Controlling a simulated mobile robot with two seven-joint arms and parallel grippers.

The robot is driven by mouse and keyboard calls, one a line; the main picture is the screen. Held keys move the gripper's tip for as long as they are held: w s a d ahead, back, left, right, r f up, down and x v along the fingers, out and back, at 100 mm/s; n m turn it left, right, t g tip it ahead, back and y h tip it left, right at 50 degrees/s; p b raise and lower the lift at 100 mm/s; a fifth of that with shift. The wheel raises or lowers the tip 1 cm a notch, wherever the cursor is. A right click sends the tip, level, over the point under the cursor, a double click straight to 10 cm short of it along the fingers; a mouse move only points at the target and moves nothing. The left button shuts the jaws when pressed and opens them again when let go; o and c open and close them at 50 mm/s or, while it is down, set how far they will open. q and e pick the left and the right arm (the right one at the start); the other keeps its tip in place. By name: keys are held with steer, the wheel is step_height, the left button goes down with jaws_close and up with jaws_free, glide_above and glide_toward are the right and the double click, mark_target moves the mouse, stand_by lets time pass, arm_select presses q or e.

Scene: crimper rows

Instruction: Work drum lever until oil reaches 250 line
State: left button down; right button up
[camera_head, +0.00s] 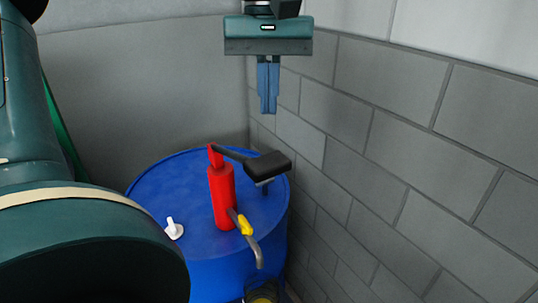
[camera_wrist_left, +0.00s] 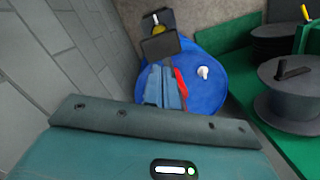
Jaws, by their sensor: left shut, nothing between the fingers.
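A red hand pump (camera_head: 221,196) stands on top of a blue drum (camera_head: 165,188). Its black lever, with a broad flat pad (camera_head: 268,165), reaches to the right. A grey spout with a yellow part (camera_head: 245,228) points down at the front. Below it, a vessel with something yellow in it (camera_head: 262,292) is cut off by the frame; no 250 line is readable. My left gripper (camera_head: 268,110) points down above and behind the lever pad, shut, empty and apart from it. In the left wrist view the pad (camera_wrist_left: 160,46) lies just beyond the blue fingertips (camera_wrist_left: 160,68).
A grey block wall (camera_head: 390,150) stands close on the right of the drum. A white cap (camera_head: 174,229) sits on the drum top. In the left wrist view, dark round reels (camera_wrist_left: 297,95) stand on a green surface beside the drum. My arm covers the head view's lower left.

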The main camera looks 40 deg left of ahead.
mark_target(268, 159)
arm_select(q)
steer(key=shift+s+d+f, duration=0.1)
steer(key=shift+s+f, duration=0.05)
steer(key=shift+f, duration=1.6)
steer(key=shift+s+d+f, duration=0.1)
steer(key=shift+f, duration=1.65)
